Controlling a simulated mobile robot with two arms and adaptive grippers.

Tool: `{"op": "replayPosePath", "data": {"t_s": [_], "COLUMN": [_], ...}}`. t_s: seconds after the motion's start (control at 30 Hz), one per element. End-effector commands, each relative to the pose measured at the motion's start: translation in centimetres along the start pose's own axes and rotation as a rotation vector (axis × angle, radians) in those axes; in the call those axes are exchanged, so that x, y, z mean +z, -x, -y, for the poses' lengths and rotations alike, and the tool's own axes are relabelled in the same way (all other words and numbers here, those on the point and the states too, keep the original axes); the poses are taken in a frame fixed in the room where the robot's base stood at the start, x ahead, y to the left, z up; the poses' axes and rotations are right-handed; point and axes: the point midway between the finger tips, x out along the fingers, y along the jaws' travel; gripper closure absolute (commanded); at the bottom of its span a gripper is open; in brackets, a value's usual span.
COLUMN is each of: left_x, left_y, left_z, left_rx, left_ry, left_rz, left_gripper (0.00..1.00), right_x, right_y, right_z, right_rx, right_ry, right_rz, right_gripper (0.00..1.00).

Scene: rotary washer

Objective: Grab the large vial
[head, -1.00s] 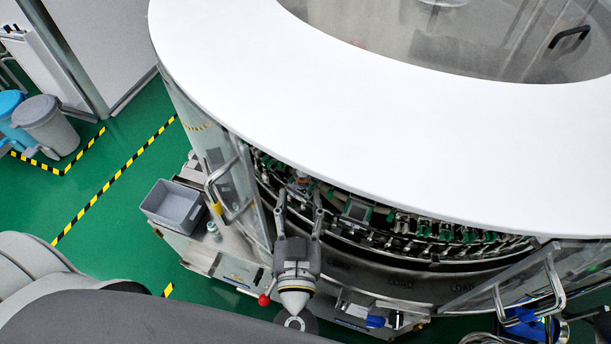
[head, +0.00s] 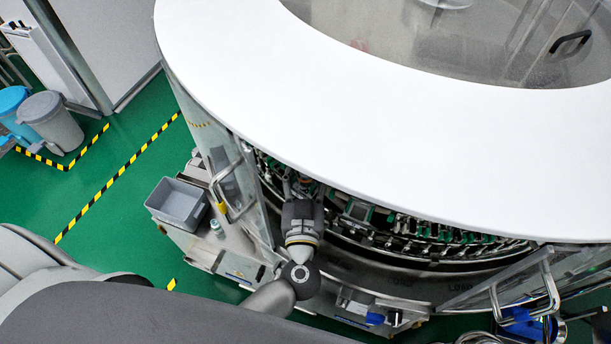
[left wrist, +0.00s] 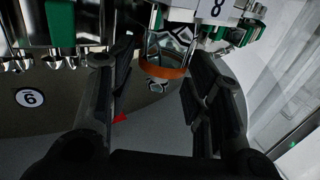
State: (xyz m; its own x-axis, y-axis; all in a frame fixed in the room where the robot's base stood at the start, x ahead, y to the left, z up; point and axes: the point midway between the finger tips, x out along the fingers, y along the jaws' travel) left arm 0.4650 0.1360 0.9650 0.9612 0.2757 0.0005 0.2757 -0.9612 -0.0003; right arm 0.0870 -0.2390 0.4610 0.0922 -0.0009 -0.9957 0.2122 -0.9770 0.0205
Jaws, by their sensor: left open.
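In the left wrist view, a clear glass vial (left wrist: 166,55) with an orange band around it sits among the washer's holders, below a white tag marked 8. My left gripper (left wrist: 160,85) is open, with one dark finger on each side of the vial. I see gaps between the fingers and the vial, so it is not clamped. In the head view my left gripper (head: 301,188) reaches into the washer's front opening, and its fingertips are mostly hidden under the white top. I cannot make out the vial there. My right gripper is not in view.
The washer's white ring top (head: 420,150) overhangs the opening. Green and metal holders (head: 440,232) line the carousel to the right. A glass door with a handle (head: 228,190) stands left of the gripper. A grey bin (head: 178,203) sits on the ledge at left.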

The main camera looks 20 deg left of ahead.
Motion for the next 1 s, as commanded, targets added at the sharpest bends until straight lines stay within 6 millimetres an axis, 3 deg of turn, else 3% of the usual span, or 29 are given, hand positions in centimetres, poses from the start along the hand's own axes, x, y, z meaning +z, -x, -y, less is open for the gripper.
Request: {"op": "replayPosePath", "data": {"t_s": [0.03,0.23,0.57,1.0], "left_x": [0.0,0.0,-0.6,-8.6], "left_y": [0.0,0.0,0.0,0.0], "left_z": [0.0,0.0,0.0,0.0], "left_rx": [0.000,0.000,0.000,-0.003], "left_ry": [0.000,0.000,0.003,0.005], "left_rz": [0.000,0.000,-0.001,-0.001], "left_gripper": [0.58,0.84,0.85,0.85], "right_x": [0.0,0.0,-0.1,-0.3], "right_y": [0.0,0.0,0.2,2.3], "right_z": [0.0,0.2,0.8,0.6], "right_rx": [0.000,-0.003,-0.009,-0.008], "right_ry": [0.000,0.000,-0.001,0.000], "right_rz": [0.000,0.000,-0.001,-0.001], "right_gripper": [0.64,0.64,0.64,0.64]}}
